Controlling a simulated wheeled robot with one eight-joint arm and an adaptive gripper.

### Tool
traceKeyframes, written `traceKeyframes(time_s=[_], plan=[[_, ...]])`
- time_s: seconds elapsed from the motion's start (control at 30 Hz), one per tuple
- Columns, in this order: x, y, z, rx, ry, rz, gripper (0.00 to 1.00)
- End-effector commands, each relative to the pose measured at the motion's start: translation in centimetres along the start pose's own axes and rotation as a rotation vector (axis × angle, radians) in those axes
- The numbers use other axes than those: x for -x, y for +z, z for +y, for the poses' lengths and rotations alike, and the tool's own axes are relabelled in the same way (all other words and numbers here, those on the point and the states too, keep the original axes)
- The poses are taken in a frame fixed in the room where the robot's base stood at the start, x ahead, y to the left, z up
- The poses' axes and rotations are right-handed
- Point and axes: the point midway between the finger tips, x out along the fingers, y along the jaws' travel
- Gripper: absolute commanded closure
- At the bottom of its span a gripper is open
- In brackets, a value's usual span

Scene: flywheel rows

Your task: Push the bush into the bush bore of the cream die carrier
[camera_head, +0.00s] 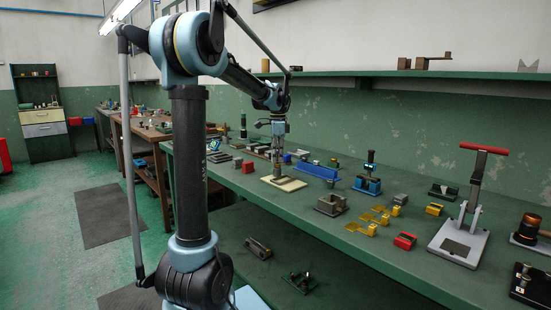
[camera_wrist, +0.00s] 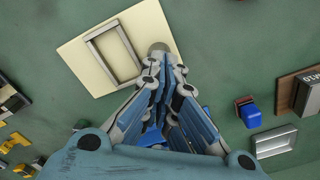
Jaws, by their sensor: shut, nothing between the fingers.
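The cream die carrier (camera_wrist: 82,68) lies flat on the green bench, and it also shows in the head view (camera_head: 294,185). A grey rectangular frame (camera_wrist: 94,43) sits on it. A round grey piece (camera_wrist: 159,46), which looks like the bush at its bore, shows at the carrier's edge just beyond my fingertips. My fingers partly hide it, and I cannot tell how deep it sits. My gripper (camera_wrist: 164,62) is shut and empty, pointing down over the carrier beside the round piece. In the head view my gripper (camera_head: 278,174) is at the carrier; contact cannot be told.
A blue block (camera_wrist: 249,112), a metal tray (camera_wrist: 275,142) and a brown block (camera_wrist: 291,92) lie to the right in the wrist view. Yellow parts (camera_wrist: 14,142) lie at lower left. In the head view a blue channel (camera_head: 318,171) and a grey block (camera_head: 331,204) stand nearby.

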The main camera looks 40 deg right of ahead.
Motion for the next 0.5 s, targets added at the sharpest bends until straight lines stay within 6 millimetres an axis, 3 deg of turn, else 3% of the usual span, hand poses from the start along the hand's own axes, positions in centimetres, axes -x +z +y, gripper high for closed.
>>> traceKeyframes(time_s=[0.5], plan=[[-0.45, 0.00, -0.01, 0.000, 0.000, 0.000, 1.00]])
